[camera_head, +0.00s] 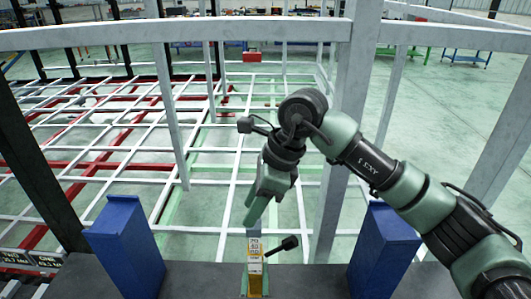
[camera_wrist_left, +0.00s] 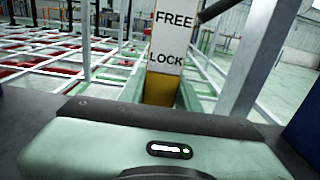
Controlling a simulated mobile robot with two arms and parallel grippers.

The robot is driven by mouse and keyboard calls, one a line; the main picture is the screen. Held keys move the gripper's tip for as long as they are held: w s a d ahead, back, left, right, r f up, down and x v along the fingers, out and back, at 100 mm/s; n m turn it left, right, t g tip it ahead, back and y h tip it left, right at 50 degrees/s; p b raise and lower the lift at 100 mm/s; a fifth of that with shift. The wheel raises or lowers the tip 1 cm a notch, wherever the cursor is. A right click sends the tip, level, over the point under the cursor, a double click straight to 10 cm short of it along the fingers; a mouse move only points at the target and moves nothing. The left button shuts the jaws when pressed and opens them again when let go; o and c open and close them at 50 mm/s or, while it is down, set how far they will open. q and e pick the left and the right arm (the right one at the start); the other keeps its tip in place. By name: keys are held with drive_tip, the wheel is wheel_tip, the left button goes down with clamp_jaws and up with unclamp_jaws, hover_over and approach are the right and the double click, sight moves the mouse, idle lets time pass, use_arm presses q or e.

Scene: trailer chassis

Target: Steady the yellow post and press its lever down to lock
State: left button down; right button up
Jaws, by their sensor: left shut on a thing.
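The yellow post (camera_head: 255,284) stands upright at the bottom centre of the head view, with a white label reading FREE above LOCK. The post also shows in the left wrist view (camera_wrist_left: 159,88). Its lever (camera_head: 288,244) has a black knob and sticks out to the right, tilted slightly up. My left gripper (camera_wrist_left: 160,95) is shut on the yellow post, one green finger on each side. My right gripper (camera_head: 255,212) points down just above the post's top, left of the lever knob. Whether its fingers are apart is unclear.
Two blue blocks (camera_head: 124,247) (camera_head: 384,252) stand left and right of the post on a dark surface (camera_head: 205,280). A white upright beam (camera_head: 345,130) rises behind my right gripper. A white and red chassis grid (camera_head: 110,130) spreads behind.

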drive_tip(key=shift+s+a+r+n, duration=0.15)
drive_tip(key=shift+a+r+n, duration=0.05)
drive_tip(key=shift+n, duration=0.2)
drive_tip(key=c, duration=0.5)
drive_tip(key=n+h, duration=0.1)
drive_tip(key=n, duration=0.1)
drive_tip(key=s+a+r+n+h, duration=0.1)
drive_tip(key=n, duration=0.3)
drive_tip(key=shift+s+a+r+t+h, duration=0.3)
drive_tip(key=shift+s+a+r+h, duration=0.1)
clamp_jaws()
drive_tip(key=shift+w+d+r+n+t+h, duration=0.1)
drive_tip(key=shift+d+r+n+t+h, duration=0.5)
drive_tip(key=shift+n, duration=1)
drive_tip(key=shift+s+d+r+n+t+h, duration=0.15)
drive_tip(key=shift+d+r+n+h, duration=0.2)
drive_tip(key=shift+n+h, duration=0.95)
drive_tip(key=shift+w+d+r+n+t+h, duration=0.15)
drive_tip(key=shift+d+r+n+t+h, duration=0.3)
drive_tip(key=shift+n, duration=1.45)
